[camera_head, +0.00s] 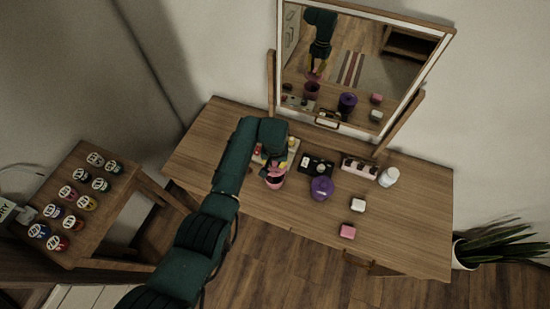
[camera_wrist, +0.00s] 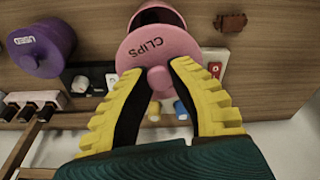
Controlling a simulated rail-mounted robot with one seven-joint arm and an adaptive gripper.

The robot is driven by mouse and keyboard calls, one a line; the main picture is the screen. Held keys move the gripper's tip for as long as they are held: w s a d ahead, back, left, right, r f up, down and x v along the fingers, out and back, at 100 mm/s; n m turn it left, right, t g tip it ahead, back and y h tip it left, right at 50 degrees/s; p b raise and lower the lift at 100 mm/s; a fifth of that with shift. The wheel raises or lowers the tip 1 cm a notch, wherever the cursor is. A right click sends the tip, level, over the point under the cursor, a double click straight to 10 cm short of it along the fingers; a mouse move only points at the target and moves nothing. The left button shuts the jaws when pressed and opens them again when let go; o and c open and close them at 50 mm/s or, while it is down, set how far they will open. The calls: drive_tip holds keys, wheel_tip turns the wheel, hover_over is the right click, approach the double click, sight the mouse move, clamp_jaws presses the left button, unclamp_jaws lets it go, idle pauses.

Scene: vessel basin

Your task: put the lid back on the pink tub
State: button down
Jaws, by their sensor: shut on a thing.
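The pink lid marked CLIPS (camera_wrist: 155,48) is held by its knob between the yellow fingers of my gripper (camera_wrist: 158,76), which is shut on it. The open pink tub (camera_head: 275,183) stands on the wooden dressing table, and its dark inside shows past the lid's edge in the wrist view (camera_wrist: 160,14). The lid covers part of the tub's mouth in that view, off-centre from it. The gap between lid and rim cannot be judged. In the head view my arm partly hides the lid, which shows as pink just above the tub.
A lidded purple tub (camera_head: 321,188) stands right of the pink tub, close by. A black tray (camera_head: 316,166) and a pale tray (camera_head: 291,150) lie behind. A white block (camera_head: 357,204) and a pink block (camera_head: 347,231) lie front right. A mirror (camera_head: 350,65) stands at the back.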

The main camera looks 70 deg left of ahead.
wheel_tip(320, 180, down, 5)
drive_tip(key=b, duration=0.4)
drive_tip(key=shift+r, duration=0.1)
drive_tip(key=shift+f+b, duration=0.45)
drive_tip(key=shift+f, duration=0.2)
drive_tip(key=shift+f, duration=0.1)
idle(1.8)
drive_tip(key=shift+c, duration=2.2)
unclamp_jaws()
drive_tip(key=shift+d, duration=0.1)
drive_tip(key=shift+r+p, duration=3.55)
drive_tip(key=shift+p, duration=0.05)
drive_tip(key=shift+f, duration=0.1)
